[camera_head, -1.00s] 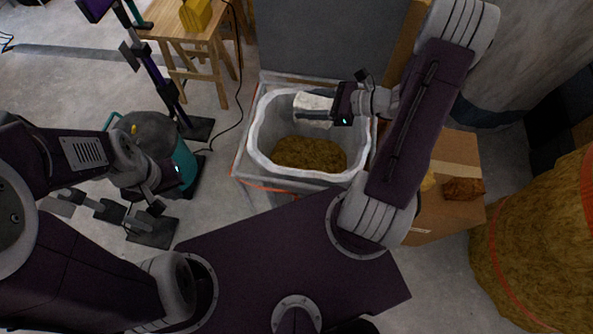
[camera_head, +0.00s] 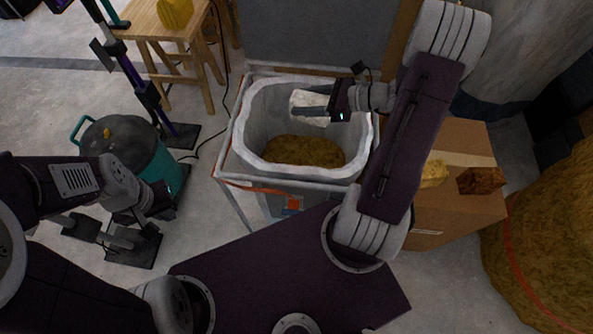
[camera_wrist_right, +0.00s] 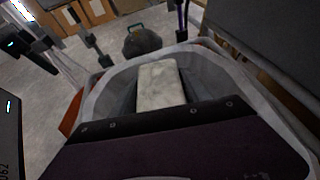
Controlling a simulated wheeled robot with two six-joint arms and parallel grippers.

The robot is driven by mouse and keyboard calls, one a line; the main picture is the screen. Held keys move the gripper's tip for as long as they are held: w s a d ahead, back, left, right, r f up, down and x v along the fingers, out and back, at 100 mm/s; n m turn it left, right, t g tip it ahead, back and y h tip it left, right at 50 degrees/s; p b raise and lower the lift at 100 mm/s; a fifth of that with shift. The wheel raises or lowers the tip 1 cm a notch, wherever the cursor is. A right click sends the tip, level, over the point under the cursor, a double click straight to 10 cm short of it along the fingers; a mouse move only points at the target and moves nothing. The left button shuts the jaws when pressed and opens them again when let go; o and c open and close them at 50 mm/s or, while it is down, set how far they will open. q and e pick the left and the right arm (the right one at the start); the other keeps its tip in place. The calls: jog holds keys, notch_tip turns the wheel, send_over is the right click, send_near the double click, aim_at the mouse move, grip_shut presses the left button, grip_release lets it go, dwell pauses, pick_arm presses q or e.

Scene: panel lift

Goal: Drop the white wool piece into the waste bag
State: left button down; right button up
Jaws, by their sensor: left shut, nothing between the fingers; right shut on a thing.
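The white wool piece (camera_head: 308,106) is held in my right gripper (camera_head: 312,112), over the open mouth of the waste bag. It also shows in the right wrist view (camera_wrist_right: 161,84), its near end hidden by the gripper body. The waste bag (camera_head: 252,130) is a pale liner with a folded rim, hung in a metal frame, with brown-yellow wool (camera_head: 305,151) at its bottom. My left gripper (camera_head: 100,238) is shut and empty at the lower left, away from the bag, near the floor.
A teal and grey canister vacuum (camera_head: 128,150) stands left of the bag. A cardboard box (camera_head: 455,215) with yellow (camera_head: 433,174) and brown (camera_head: 481,181) pieces stands right. A large wool bale (camera_head: 550,240) is far right.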

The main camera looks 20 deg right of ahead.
aim_at(325, 102)
jog(key=shift+f, duration=0.55)
pick_arm(q)
jog(key=shift+f, duration=0.4)
pick_arm(e)
jog(key=shift+r, duration=0.15)
jog(key=o, duration=1.4)
jog(key=p+v, duration=0.2)
jog(key=v, duration=0.6)
jog(key=shift+s+r+p, duration=0.1)
jog(key=shift+p, duration=0.25)
jog(key=shift+s+d+r, duration=0.1)
jog(key=shift+s+d, duration=0.15)
jog(key=shift+d, duration=0.1)
pick_arm(q)
notch_tip(325, 102, up, 3)
jog(key=shift+f, duration=0.1)
